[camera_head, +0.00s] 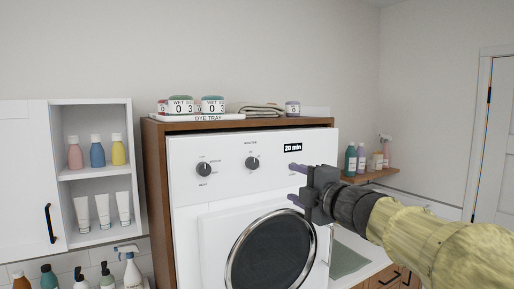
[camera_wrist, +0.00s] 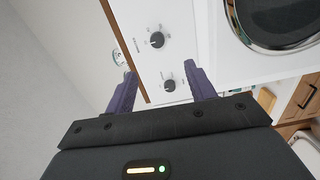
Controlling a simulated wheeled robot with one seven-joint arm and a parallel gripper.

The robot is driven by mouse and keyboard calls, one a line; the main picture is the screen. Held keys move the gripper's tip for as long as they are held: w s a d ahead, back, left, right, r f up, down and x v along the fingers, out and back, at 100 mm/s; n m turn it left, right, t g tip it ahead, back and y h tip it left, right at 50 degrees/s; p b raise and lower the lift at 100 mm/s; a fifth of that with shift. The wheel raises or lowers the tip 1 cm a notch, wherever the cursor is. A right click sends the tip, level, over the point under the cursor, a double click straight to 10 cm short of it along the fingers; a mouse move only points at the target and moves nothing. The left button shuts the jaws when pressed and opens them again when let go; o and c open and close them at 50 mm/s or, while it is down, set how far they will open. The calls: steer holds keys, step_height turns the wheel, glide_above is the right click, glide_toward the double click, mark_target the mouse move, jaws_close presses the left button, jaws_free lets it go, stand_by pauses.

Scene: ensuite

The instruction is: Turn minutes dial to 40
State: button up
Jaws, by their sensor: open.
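A white front-loading machine (camera_head: 222,201) has a row of dark round dials on its upper panel. In the head view I see a left dial (camera_head: 204,169) and a middle dial (camera_head: 252,163); their labels are too small to read surely. A small black display (camera_head: 292,147) at the panel's right reads "20 min". My gripper (camera_head: 294,182) is open and empty at the panel's right side, purple fingers toward it. In the wrist view one dial (camera_wrist: 170,85) shows between the fingers, apparently apart from them, and another (camera_wrist: 156,41) lies farther off. I cannot tell which is the minutes dial.
The round door (camera_head: 272,252) is below the panel. A wooden surround (camera_head: 157,190) frames the machine, with a dye tray (camera_head: 205,117), jars and folded cloth on top. A bottle shelf (camera_head: 368,177) is behind my arm at right. An open cabinet (camera_head: 92,180) is at left.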

mark_target(254, 164)
steer(key=shift+a+r+n, duration=0.2)
steer(key=shift+r+n, duration=0.1)
steer(key=shift+r, duration=0.1)
steer(key=p+x, duration=0.5)
steer(key=x, duration=1.1)
steer(key=shift+a+r, duration=0.15)
steer(key=shift+w+a, duration=0.35)
steer(key=shift+w, duration=0.15)
steer(key=c, duration=1)
